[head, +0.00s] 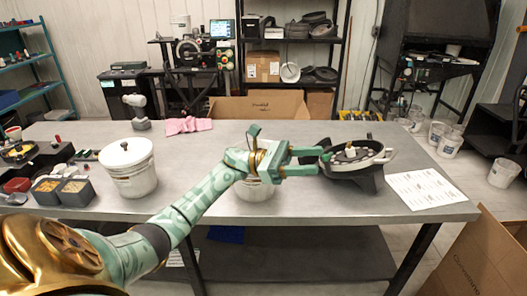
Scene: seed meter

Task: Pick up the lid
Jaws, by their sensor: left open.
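A white lid with a dark knob (126,149) sits on a white bucket (132,180) at the left of the table. A round black and silver seed meter (372,158) rests on a dark stand (370,182) at the right of the table. My left gripper (316,160) is open, its two green fingers pointing right at the near left edge of the seed meter. I cannot tell whether the fingers touch it. My right gripper is not in view.
A second white bucket (256,191) stands partly hidden behind my left wrist. Seed boxes (62,190) crowd the table's left end. A white paper sheet (426,188) lies at the right.

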